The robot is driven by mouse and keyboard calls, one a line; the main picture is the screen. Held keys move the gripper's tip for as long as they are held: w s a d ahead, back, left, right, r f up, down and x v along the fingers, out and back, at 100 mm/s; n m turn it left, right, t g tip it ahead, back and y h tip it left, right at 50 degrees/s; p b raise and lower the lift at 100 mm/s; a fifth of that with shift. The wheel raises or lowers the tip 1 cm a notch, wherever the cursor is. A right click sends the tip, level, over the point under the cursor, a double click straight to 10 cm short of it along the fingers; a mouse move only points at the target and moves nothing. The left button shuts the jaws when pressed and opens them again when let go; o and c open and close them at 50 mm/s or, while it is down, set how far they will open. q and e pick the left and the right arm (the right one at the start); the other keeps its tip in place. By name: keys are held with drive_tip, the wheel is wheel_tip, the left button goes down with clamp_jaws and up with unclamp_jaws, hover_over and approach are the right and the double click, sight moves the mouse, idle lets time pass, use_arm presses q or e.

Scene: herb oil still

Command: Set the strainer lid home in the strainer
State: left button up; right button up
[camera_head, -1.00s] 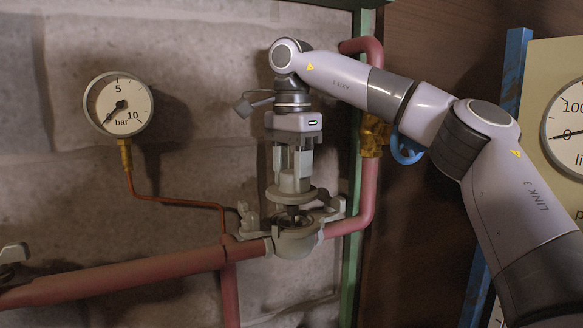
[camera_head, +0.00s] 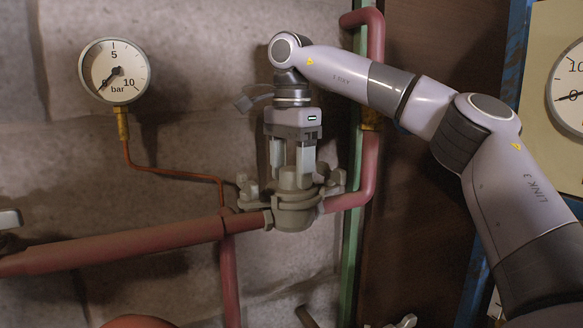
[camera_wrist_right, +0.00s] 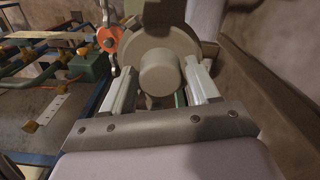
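The strainer lid (camera_head: 296,181), a grey disc with a round central knob, sits down on the strainer (camera_head: 293,217), the grey fitting in the red pipe. It looks level; I cannot tell whether it is fully seated. My right gripper (camera_head: 292,162) is above it, pointing down, with its fingers apart on either side of the knob. In the right wrist view the lid (camera_wrist_right: 186,40) faces the camera, with gaps between its knob and the fingers of the right gripper (camera_wrist_right: 158,80). The lid hides the strainer's inside. My left gripper is not in view.
Grey clamp-like pieces (camera_head: 333,183) stand around the strainer rim. A red pipe (camera_head: 130,240) runs left and another rises at right beside a green post (camera_head: 350,240). A pressure gauge (camera_head: 115,71) hangs at upper left on the stone wall.

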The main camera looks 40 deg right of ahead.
drive_tip(key=shift+o, duration=0.6)
